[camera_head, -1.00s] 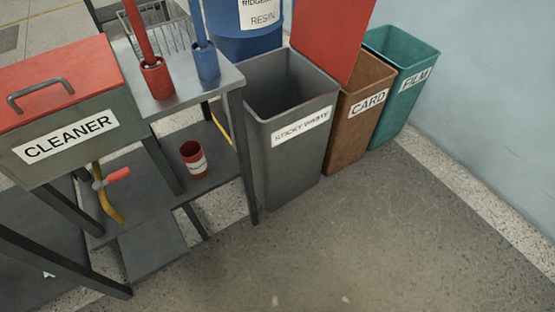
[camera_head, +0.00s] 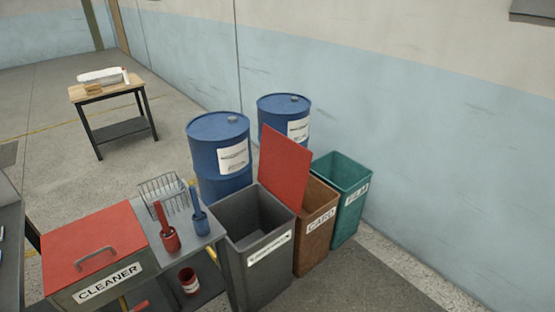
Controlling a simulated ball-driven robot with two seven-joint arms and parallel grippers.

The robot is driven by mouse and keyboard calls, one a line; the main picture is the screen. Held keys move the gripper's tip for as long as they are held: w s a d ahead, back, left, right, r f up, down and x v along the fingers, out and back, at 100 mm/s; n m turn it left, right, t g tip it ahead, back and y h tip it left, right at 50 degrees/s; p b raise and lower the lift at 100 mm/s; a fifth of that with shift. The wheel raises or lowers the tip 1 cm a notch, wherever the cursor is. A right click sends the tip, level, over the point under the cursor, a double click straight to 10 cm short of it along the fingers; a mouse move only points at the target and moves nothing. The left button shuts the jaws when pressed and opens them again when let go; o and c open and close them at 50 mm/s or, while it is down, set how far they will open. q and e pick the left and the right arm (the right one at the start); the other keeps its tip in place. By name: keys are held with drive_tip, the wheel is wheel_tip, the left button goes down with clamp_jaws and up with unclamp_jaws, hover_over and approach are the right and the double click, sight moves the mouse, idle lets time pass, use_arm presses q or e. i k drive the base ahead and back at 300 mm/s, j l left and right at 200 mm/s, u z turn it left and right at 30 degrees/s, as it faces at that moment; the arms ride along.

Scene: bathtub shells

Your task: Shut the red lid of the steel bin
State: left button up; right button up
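The steel bin (camera_head: 262,272) is a grey, open-topped bin with a white label on its front, standing right of the steel table. Its red lid (camera_head: 285,168) stands raised and tilted along the bin's right side, so the dark inside of the bin shows. The lid partly hides the brown bin behind it. Neither of my grippers is in view.
A brown CARD bin (camera_head: 316,243) and a green FILM bin (camera_head: 350,212) stand close to the right. Two blue drums (camera_head: 219,150) (camera_head: 284,104) stand behind. A red-lidded CLEANER box (camera_head: 92,252), wire basket (camera_head: 165,193) and table (camera_head: 210,238) are left. Floor is clear at lower right.

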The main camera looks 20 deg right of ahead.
sight(284, 165)
drive_tip(key=i+l+u, duration=0.1)
drive_tip(key=l+u, duration=0.65)
drive_tip(key=l, duration=0.75)
drive_tip(key=l+u, duration=0.15)
drive_tip(key=l, duration=0.65)
drive_tip(key=k+l, duration=0.1)
drive_tip(key=l, duration=0.65)
drive_tip(key=l+u, duration=0.15)
drive_tip(key=l, duration=0.65)
drive_tip(key=k+l, duration=0.15)
drive_tip(key=l, duration=0.6)
